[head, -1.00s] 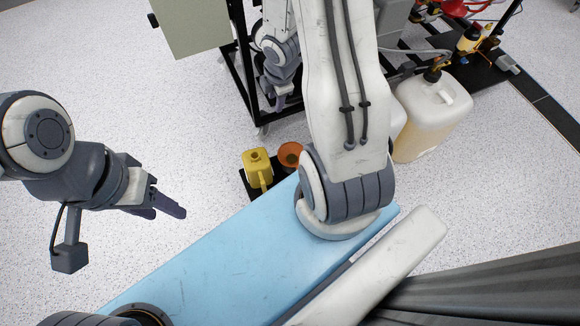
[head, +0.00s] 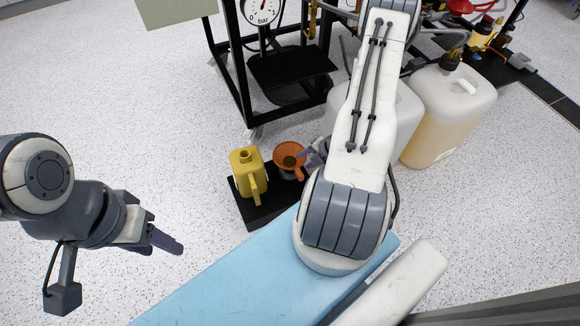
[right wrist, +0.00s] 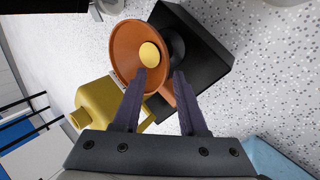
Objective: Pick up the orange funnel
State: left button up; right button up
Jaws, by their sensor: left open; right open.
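The orange funnel (head: 289,156) stands on a black tray (head: 258,212), just right of a yellow jug (head: 247,171). In the right wrist view the funnel (right wrist: 126,48) shows its round mouth, with something yellow seen inside it. My right gripper (right wrist: 160,75) is open, and its fingertips lie over the near part of the funnel and its handle; I cannot tell whether they touch. In the head view my right gripper (head: 314,155) is partly hidden by my arm, beside the funnel's right side. My left gripper (head: 166,243) is open and empty, over the floor at the left.
A black frame with a pressure gauge (head: 263,12) stands behind the funnel. The speckled floor left of the tray is clear.

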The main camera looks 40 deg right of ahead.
aim_at(298, 164)
jog(key=shift+x, duration=0.9)
jog(key=b+x, duration=0.4)
jog(key=shift+s+f, duration=0.2)
jog(key=shift+f, duration=0.1)
jog(key=shift+w+a+f, duration=0.1)
jog(key=shift+w+f, duration=0.1)
jog(key=shift+r, duration=0.1)
grip_shut()
